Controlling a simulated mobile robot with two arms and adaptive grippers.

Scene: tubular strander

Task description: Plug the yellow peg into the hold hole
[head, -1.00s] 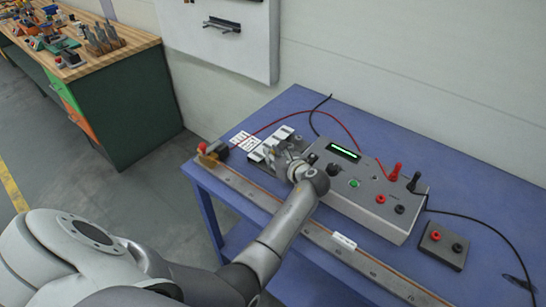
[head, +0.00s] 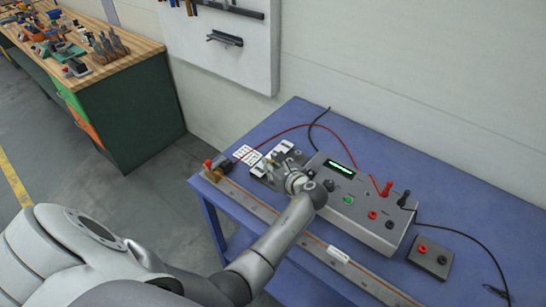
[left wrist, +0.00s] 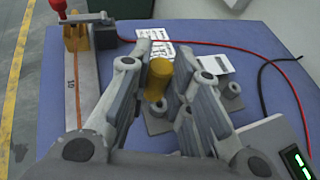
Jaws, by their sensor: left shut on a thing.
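The yellow peg (left wrist: 158,80) stands between the fingers of my left gripper (left wrist: 163,72) in the left wrist view, and the gripper is shut on it. Its rounded top faces the camera; its lower end is hard to make out. In the head view my left gripper (head: 283,166) is over the grey fixture (head: 259,172) at the left end of the tabletop, and it covers part of it. I cannot make out the hold hole. My right gripper is not in view.
A grey control box (head: 356,210) with a lit display, knobs and plugs stands right of my gripper. A red cable (head: 335,130) arcs behind it. A long ruler rail (head: 255,203) runs along the front edge of the blue table (head: 450,200). A small socket box (head: 430,256) sits at right.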

